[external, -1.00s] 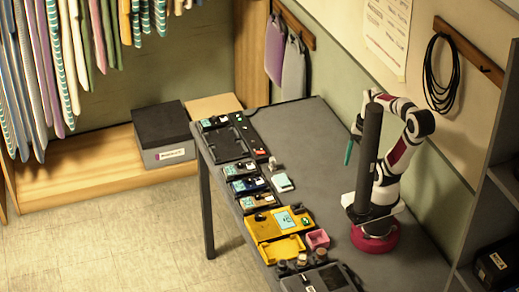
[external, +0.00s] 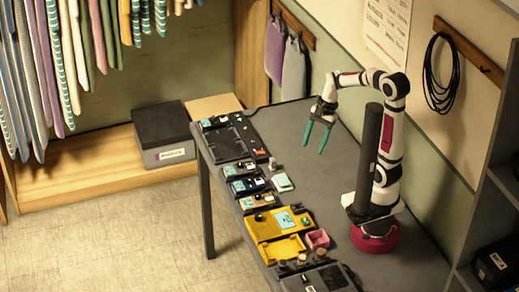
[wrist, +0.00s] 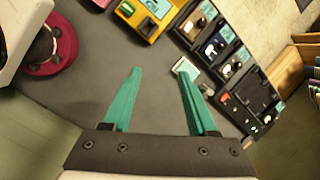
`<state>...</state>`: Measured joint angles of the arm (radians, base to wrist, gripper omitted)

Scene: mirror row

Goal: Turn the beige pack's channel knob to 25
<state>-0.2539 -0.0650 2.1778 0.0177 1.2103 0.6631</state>
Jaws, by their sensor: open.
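A tan-beige pack (external: 258,201) with a dark knob and a small teal display sits in the row along the table's left edge, between the blue pack (external: 247,186) and the big yellow unit (external: 263,229). It appears in the wrist view (wrist: 193,24) near the top. Its knob setting is too small to read. My gripper (external: 313,149), with teal fingers, is open and empty above the table, right of the row. In the wrist view its fingers (wrist: 159,72) are wide apart, with bare table between them and the packs beyond.
Another small pack (external: 238,169) and a large black unit (external: 223,142) continue the row towards the back. A white device (external: 282,182) and a grey post (external: 273,163) stand right of the row. A pink box (external: 318,238) is by the yellow unit. The table's middle is clear.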

